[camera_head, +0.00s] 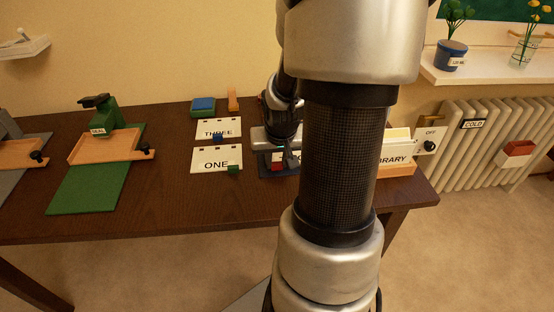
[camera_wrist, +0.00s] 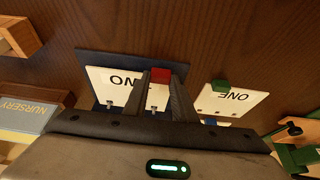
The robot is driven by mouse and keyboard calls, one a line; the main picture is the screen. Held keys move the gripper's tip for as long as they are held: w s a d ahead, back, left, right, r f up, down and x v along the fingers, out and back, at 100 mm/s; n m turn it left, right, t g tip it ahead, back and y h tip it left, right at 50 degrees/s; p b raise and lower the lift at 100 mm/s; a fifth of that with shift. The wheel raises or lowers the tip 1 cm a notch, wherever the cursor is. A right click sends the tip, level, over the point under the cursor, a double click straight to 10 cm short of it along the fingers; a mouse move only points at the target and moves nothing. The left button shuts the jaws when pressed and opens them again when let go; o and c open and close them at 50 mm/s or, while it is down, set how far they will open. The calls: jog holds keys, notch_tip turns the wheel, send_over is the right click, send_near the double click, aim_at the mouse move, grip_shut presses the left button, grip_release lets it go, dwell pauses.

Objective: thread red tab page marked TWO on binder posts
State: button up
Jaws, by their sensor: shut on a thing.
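The white page with the red tab (camera_wrist: 160,76) is in the wrist view, and part of its lettering shows upside down beside my fingers. My gripper (camera_wrist: 161,88) is shut on this page at the red tab, with one dark finger on each side. The page lies on or just above a dark blue binder base (camera_wrist: 95,60); I cannot tell which. Two dark spots show near the page's lower edge, holes or post tops. In the head view my gripper (camera_head: 288,160) is over the binder base (camera_head: 266,172), mostly hidden by my arm.
Page ONE (camera_head: 210,160) with a green tab and page THREE (camera_head: 212,125) with a blue tab lie to the left. A green stamp press (camera_head: 100,115) stands farther left. A LIBRARY box (camera_head: 396,168) is at the right. A NURSERY box (camera_wrist: 30,115) is close by in the wrist view.

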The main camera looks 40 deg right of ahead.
jog(key=o, duration=1.1)
jog(key=p+v, duration=0.8)
jog(key=v, duration=0.9)
jog(key=shift+r, duration=0.25)
